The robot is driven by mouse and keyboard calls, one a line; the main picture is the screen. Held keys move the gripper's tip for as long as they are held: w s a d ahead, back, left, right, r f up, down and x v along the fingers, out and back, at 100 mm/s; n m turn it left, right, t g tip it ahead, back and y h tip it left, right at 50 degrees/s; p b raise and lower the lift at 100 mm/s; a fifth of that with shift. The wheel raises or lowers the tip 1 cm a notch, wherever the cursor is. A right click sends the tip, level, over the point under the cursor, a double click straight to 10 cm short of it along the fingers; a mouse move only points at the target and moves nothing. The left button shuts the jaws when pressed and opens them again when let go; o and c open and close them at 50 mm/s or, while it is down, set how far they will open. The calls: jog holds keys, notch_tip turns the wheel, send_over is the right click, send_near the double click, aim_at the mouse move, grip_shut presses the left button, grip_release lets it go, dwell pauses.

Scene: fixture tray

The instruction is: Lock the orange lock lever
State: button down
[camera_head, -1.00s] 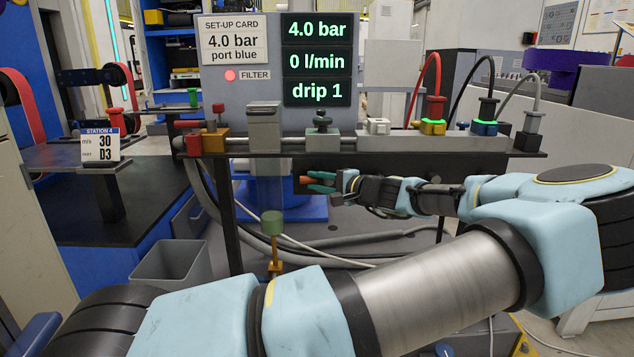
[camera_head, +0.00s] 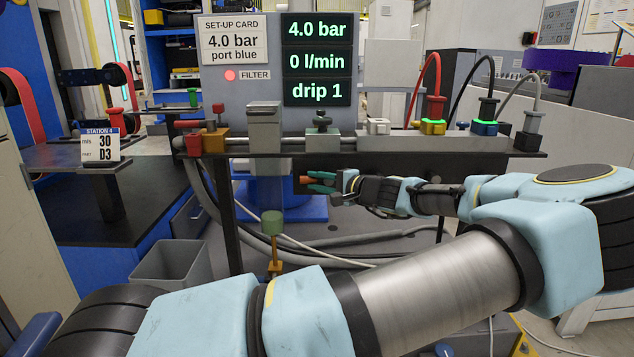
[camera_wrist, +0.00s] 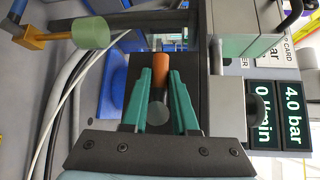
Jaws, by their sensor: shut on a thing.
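The orange lock lever (camera_wrist: 161,62) shows in the wrist view between the two green fingers of my gripper (camera_wrist: 160,78), with a grey round part at its near end. My gripper is shut on the lever. In the head view my gripper (camera_head: 321,183) reaches in from the right below the grey rail, and a small bit of the orange lever (camera_head: 304,180) shows at its tips. Most of the lever is hidden there by the fingers.
A green-topped post (camera_head: 272,223) and a grey bin (camera_head: 171,266) stand lower left. The display reads 4.0 bar, 0 l/min, drip 1.

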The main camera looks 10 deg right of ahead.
jog(key=shift+p, duration=0.3)
jog(key=n+g+h+p, duration=0.1)
jog(key=h, duration=0.1)
jog(key=f+n+g+h+p, duration=0.1)
jog(key=n+h+p, duration=0.1)
jog(key=f+n+g+h+p, duration=0.1)
jog(key=shift+d+n+h, duration=0.3)
jog(key=shift+h, duration=0.1)
jog(key=shift+s+d+f+n+g+h+b, duration=0.15)
jog(key=shift+d+n+g+h+b, duration=0.35)
jog(key=shift+h, duration=0.65)
jog(key=shift+d+f+n+g+h+b, duration=0.1)
jog(key=shift+d+f+n+g+h, duration=0.15)
jog(key=shift+n+h, duration=0.7)
jog(key=shift+s+d+f+n+g+h+b, duration=0.1)
jog(key=shift+d+f+n+g+h+b, duration=0.2)
jog(key=shift+h, duration=1.1)
jog(key=c, duration=0.7)
grip_release()
